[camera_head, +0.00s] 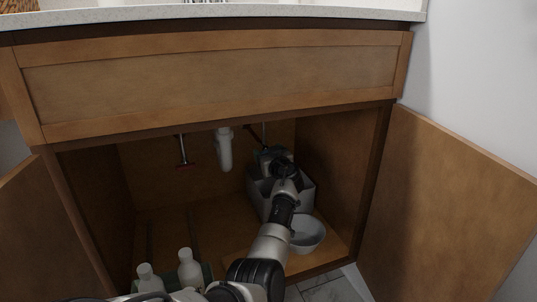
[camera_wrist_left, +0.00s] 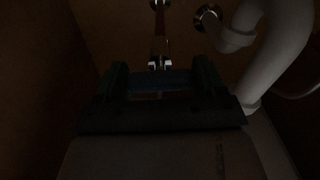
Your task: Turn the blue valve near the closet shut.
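The blue valve (camera_wrist_left: 160,80) shows in the dark left wrist view as a blue handle on a metal stem, with a pipe rising behind it. My left gripper (camera_wrist_left: 160,84) has its two fingers on either side of the handle, and I see no clear gap between them and it. In the head view my left gripper (camera_head: 271,156) is deep inside the open sink cabinet, right of the white drain pipe, and hides the blue handle. My right gripper is not in view.
A grey bin (camera_head: 306,190) and a pale bowl (camera_head: 308,233) stand beside my left arm on the cabinet floor. White bottles (camera_head: 190,268) stand at the front left. A red valve (camera_head: 184,166) is at the back left. The open right door (camera_head: 445,205) flanks the opening.

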